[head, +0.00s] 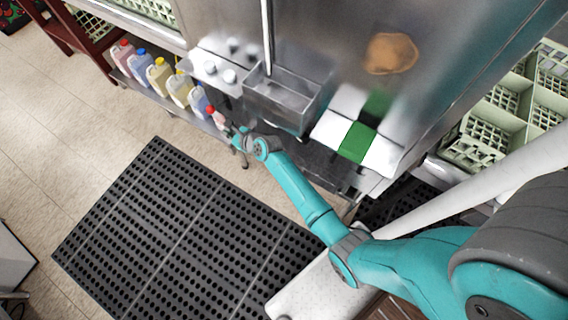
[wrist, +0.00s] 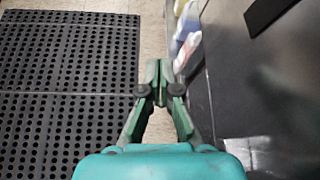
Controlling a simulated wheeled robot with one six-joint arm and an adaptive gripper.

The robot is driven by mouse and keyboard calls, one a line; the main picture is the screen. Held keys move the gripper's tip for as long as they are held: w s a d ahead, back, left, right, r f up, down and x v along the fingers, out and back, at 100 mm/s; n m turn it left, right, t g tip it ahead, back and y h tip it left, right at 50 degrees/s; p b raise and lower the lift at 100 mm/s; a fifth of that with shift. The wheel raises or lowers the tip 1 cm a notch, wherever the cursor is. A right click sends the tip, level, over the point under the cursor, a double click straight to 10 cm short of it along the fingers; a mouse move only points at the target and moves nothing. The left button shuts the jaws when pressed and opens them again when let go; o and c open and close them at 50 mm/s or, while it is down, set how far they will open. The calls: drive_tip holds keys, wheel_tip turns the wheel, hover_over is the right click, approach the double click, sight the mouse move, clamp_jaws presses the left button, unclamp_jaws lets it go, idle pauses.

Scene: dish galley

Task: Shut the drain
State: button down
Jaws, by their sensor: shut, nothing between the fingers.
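My gripper (head: 233,131) is shut and empty, low in front of the steel unit, beside the front left corner of the grey metal basin (head: 284,122). In the wrist view my gripper (wrist: 160,84) has its green fingers together, pointing along the gap between the floor mat and a dark panel. A small red part (head: 212,110) shows just beyond the fingertips in the head view; I cannot tell whether it is a jug cap or a drain handle. No drain opening or valve is clearly visible.
Several jugs with coloured caps (head: 158,75) stand on a low shelf left of the basin. A black perforated mat (head: 185,235) covers the floor in front. A white board with a green stripe (head: 357,142) is right of the basin. Pale green racks (head: 500,110) stand at right.

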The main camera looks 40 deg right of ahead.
drive_tip(key=s+r+n, duration=0.1)
drive_tip(key=s+n, duration=0.3)
drive_tip(key=s, duration=0.6)
drive_tip(key=s+r+n+h, duration=0.1)
drive_tip(key=s+n, duration=0.3)
drive_tip(key=s, duration=0.6)
drive_tip(key=s+r+n+h, duration=0.1)
drive_tip(key=s+r+n, duration=0.2)
drive_tip(key=s, duration=0.7)
drive_tip(key=shift+s+d+r+n+t, duration=0.15)
drive_tip(key=shift+r+n+t, duration=0.05)
drive_tip(key=shift+n+t, duration=0.2)
drive_tip(key=s+a+r+n+t, duration=0.1)
drive_tip(key=s+r+n+t, duration=0.1)
drive_tip(key=s+r+n, duration=1.7)
drive_tip(key=shift+s+a+r, duration=0.2)
drive_tip(key=shift+s+r, duration=0.55)
drive_tip(key=shift+s, duration=0.35)
